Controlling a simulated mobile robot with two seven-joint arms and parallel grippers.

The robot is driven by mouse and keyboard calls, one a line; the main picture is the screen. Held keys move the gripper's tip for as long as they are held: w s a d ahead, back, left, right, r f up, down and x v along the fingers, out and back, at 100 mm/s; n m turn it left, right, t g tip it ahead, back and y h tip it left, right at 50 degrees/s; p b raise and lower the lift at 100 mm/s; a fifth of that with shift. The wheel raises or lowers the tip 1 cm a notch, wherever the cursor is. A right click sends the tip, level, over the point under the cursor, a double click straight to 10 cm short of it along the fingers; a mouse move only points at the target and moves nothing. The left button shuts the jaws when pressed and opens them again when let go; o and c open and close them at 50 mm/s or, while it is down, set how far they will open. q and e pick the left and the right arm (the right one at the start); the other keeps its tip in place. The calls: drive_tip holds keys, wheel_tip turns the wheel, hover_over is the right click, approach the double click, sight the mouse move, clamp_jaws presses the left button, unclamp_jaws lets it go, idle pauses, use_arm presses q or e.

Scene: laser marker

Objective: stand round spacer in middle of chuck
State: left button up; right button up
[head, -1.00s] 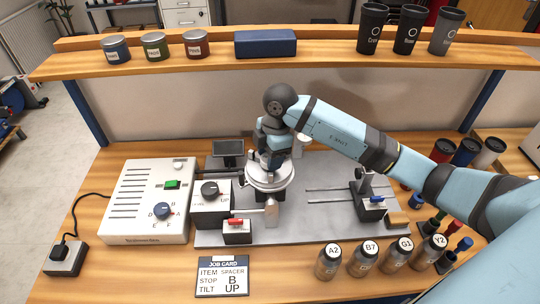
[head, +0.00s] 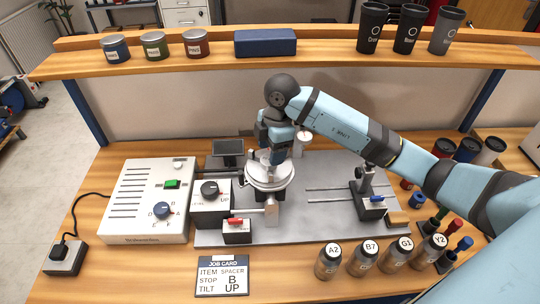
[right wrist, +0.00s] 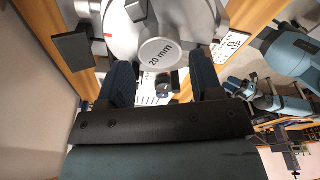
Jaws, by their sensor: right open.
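The round chuck (head: 284,182) is a pale metal disc on the fixture in the middle of the grey base plate. The spacer (right wrist: 160,52), a round grey piece marked "20 mm", sits at the chuck (right wrist: 197,20) with its end face toward the right wrist camera. My right gripper (right wrist: 161,72) is open, its two dark fingers on either side of the spacer and apart from it. In the head view the right gripper (head: 272,152) is just above the chuck and partly hides its middle. My left gripper is not in view.
A control box (head: 148,201) with a green switch and blue dial stands left. A job card (head: 222,276) lies in front, reading spacer B and tilt up. Several labelled jars (head: 364,258) stand front right. A shelf (head: 200,64) crosses behind the arm.

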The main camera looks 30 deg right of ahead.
wheel_tip(320, 180, up, 10)
drive_tip(key=d, duration=0.1)
drive_tip(key=shift+d+f, duration=0.2)
drive_tip(key=shift+f, duration=0.05)
drive_tip(key=shift+s, duration=0.1)
